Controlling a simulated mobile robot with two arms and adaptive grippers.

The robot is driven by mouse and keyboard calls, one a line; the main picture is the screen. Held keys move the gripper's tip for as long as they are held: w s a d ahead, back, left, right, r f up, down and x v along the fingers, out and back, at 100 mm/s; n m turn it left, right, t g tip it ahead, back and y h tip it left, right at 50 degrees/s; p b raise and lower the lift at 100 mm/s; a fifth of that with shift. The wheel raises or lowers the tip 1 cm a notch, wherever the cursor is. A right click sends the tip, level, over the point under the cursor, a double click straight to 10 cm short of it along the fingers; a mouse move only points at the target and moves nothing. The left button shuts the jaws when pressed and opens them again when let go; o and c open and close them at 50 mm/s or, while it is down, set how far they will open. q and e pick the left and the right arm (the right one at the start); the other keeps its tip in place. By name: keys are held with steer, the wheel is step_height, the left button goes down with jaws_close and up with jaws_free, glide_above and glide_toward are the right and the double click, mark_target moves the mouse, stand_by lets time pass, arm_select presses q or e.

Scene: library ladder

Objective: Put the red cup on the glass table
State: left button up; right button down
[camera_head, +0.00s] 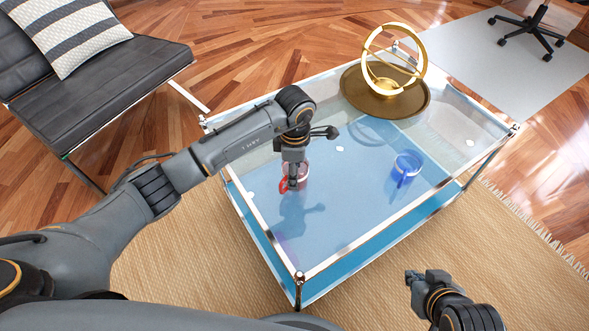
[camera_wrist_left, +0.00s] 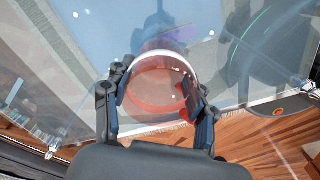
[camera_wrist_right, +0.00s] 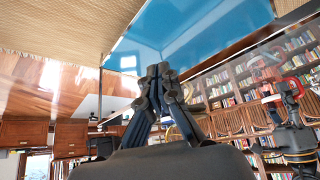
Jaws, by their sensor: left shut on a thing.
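The red cup (camera_head: 302,173) is over the near left part of the glass table (camera_head: 345,205). My left gripper (camera_head: 292,182) comes down from above and is shut on the red cup. In the left wrist view the translucent red cup (camera_wrist_left: 160,92) sits between the two fingers of my left gripper (camera_wrist_left: 163,88). A shadow or reflection shows on the table below it; I cannot tell whether the cup touches the glass. My right gripper (camera_head: 415,281) is off the table's near right side, empty. In the right wrist view its fingers meet (camera_wrist_right: 160,75).
A blue cup (camera_head: 406,166) stands on the right half of the table. A golden ring ornament (camera_head: 389,84) stands on a round brown tray (camera_head: 353,93) at the far end. A black chair (camera_head: 95,100) is at the left. Bare glass lies between the cups.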

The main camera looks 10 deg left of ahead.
steer(key=shift+r, duration=0.1)
arm_select(q)
steer(key=shift+f, duration=0.15)
arm_select(e)
steer(key=shift+w+a+r+t, duration=0.15)
steer(key=shift+w+r+t, duration=0.15)
steer(key=shift+w+r, duration=0.2)
arm_select(q)
steer(key=o, duration=1.3)
arm_select(e)
steer(key=shift+w, duration=0.1)
